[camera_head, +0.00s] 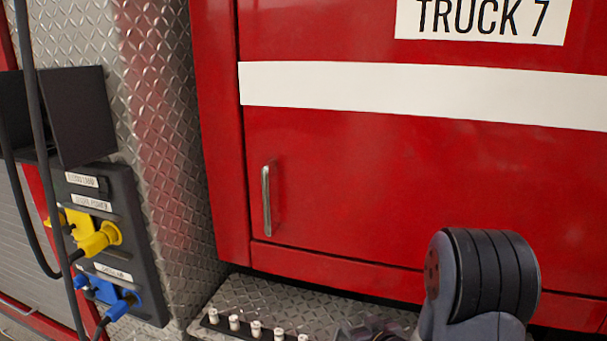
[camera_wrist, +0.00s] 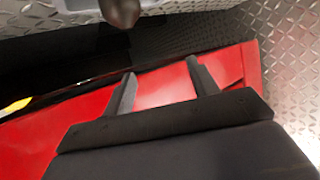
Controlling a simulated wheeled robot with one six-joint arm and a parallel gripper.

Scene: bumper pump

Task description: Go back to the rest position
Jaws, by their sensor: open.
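My gripper (camera_wrist: 160,78) shows in the wrist view with its two dark fingers apart and nothing between them. Beyond the fingers is a red surface (camera_wrist: 165,90), with diamond-plate metal at the upper right. In the head view my arm rises at the lower right in front of the red truck door (camera_head: 360,180). A dark part at the bottom edge beside the arm is cut off, and I cannot tell whether it is my gripper.
A dark panel (camera_head: 145,275) at left holds a yellow plug (camera_head: 97,238) and a blue plug (camera_head: 122,306) with black cables. A diamond-plate bumper (camera_head: 255,295) carries a row of small white-topped fittings (camera_head: 256,329). The door has a metal handle (camera_head: 267,200).

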